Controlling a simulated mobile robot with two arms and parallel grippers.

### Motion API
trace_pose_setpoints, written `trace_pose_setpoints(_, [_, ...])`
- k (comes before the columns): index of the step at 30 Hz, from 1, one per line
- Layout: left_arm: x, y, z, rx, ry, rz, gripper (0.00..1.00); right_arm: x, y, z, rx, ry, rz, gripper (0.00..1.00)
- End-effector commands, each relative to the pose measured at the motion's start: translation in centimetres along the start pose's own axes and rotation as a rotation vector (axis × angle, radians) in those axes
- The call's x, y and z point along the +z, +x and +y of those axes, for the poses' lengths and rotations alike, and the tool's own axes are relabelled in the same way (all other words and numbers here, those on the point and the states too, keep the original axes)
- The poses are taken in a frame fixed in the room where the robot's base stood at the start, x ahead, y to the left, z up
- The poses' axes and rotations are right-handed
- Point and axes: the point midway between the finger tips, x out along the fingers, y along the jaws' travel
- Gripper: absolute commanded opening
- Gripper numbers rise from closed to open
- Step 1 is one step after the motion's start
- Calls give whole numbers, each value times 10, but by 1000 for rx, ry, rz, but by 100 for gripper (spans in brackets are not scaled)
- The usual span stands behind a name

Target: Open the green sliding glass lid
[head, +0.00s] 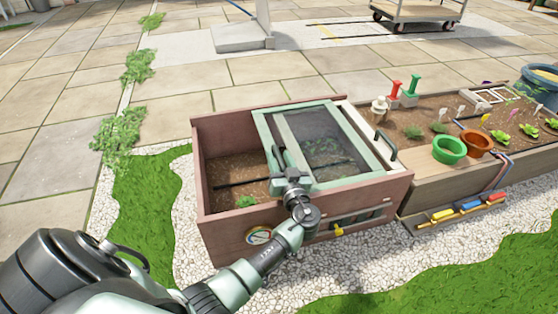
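The green-framed sliding glass lid (322,136) lies on top of the reddish-brown wooden box (228,226). It covers the middle and right of the box, and the left part stands uncovered, showing soil and a small green plant (246,201). My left arm comes in from the lower left. My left gripper (283,160) is at the left side of the lid's frame, by its lower left part. The fingers are small and partly hidden by the wrist, so I cannot tell whether they are shut on the frame. My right gripper is out of view.
To the right stands a planter (428,168) with seedlings, a green pot (449,150) and an orange pot (476,143). Coloured-handled tools (468,207) lie along its front. A dial (259,236) is on the box front. White gravel and grass surround the box.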

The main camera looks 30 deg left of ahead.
Motion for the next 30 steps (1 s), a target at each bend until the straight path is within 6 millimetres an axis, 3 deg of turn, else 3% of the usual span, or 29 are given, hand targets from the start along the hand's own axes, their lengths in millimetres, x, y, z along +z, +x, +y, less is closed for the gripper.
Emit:
trace_pose_setpoints(10, [0, 6, 0, 0, 0, 0, 38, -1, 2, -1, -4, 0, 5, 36])
trace_pose_setpoints(14, [0, 6, 0, 0, 0, 0, 2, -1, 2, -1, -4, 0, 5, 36])
trace_pose_setpoints(15, [0, 6, 0, 0, 0, 0, 0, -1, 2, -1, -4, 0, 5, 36])
trace_pose_setpoints(30, [0, 5, 0, 1, 1, 0, 0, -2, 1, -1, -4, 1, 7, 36])
